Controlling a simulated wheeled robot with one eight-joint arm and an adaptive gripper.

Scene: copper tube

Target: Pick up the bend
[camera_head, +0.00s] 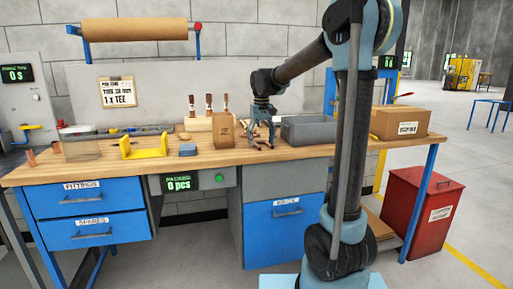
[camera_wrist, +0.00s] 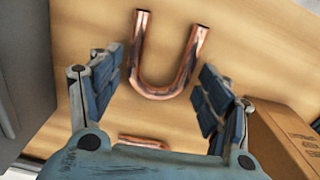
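The bend is a U-shaped copper tube (camera_wrist: 158,91) lying on the wooden bench top, seen in the wrist view with its two open ends pointing up in the picture. My gripper (camera_wrist: 160,68) is open and empty, with one finger on either side of the bend and bare wood showing between. How high the fingertips are above the bench I cannot tell. In the head view my gripper (camera_head: 262,138) points down at the bench top; copper pieces (camera_head: 262,146) lie under it, partly hidden by the fingers. A second copper piece (camera_wrist: 143,142) shows at the gripper's palm edge.
A grey bin (camera_head: 307,130) stands right of my gripper in the head view, and a brown carton (camera_head: 224,131) stands close on its left. A larger cardboard box (camera_head: 400,123) is at the bench's right end. A yellow fixture (camera_head: 143,146) sits farther left.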

